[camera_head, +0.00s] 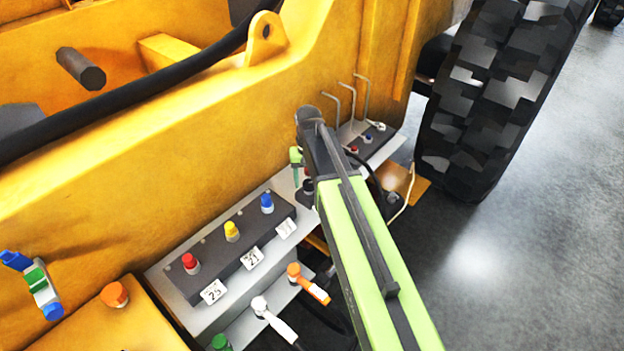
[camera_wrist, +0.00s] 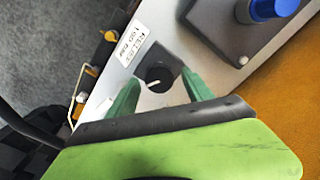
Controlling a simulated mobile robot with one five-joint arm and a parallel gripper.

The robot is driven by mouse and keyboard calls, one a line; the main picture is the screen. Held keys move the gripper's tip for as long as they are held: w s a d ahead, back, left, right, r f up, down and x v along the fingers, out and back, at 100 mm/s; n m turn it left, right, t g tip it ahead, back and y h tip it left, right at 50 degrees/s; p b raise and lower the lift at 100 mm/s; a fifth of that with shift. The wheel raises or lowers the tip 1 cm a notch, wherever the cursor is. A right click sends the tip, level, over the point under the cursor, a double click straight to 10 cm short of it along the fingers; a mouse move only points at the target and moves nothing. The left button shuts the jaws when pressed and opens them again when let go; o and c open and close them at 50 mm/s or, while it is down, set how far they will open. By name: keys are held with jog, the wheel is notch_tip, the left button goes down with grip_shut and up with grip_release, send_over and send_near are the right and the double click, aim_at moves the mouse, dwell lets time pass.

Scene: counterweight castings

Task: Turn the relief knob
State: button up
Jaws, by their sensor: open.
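The relief knob (camera_wrist: 157,76) is a round black knob with a white pointer line, on a grey metal panel in the wrist view. A white label (camera_wrist: 131,55) beside it seems to read RELIEF. My gripper (camera_wrist: 160,88) is open, with one green finger on each side of the knob. A small gap shows between the knob and the fingers; I cannot tell how deep they reach around it. In the head view my gripper (camera_head: 300,165) points down at the panel, and my arm hides most of the knob's area.
A grey manifold panel (camera_head: 165,275) carries red (camera_head: 190,262), yellow (camera_head: 232,230) and blue (camera_head: 267,202) capped fittings. A blue fitting on a dark block (camera_wrist: 232,42) stands close to the knob. Hoses with orange (camera_head: 308,284) and white (camera_head: 272,317) ends hang in front. A large tyre (camera_head: 495,95) stands at right.

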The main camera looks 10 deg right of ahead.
notch_tip(320, 180, up, 17)
jog(key=p, duration=1.7)
jog(key=shift+r, duration=0.2)
jog(key=shift+f, duration=0.1)
jog(key=b, duration=0.4)
send_over(309, 183)
notch_tip(309, 183, down, 4)
jog(key=s+f+b, duration=0.5)
jog(key=f+b, duration=0.4)
jog(key=s+f+b, duration=0.2)
jog(key=s, duration=0.7)
jog(key=shift+d+f+n+b, duration=0.3)
jog(key=shift+d+n+b, duration=0.05)
jog(key=shift+d+n, duration=0.1)
jog(key=shift+w, duration=0.1)
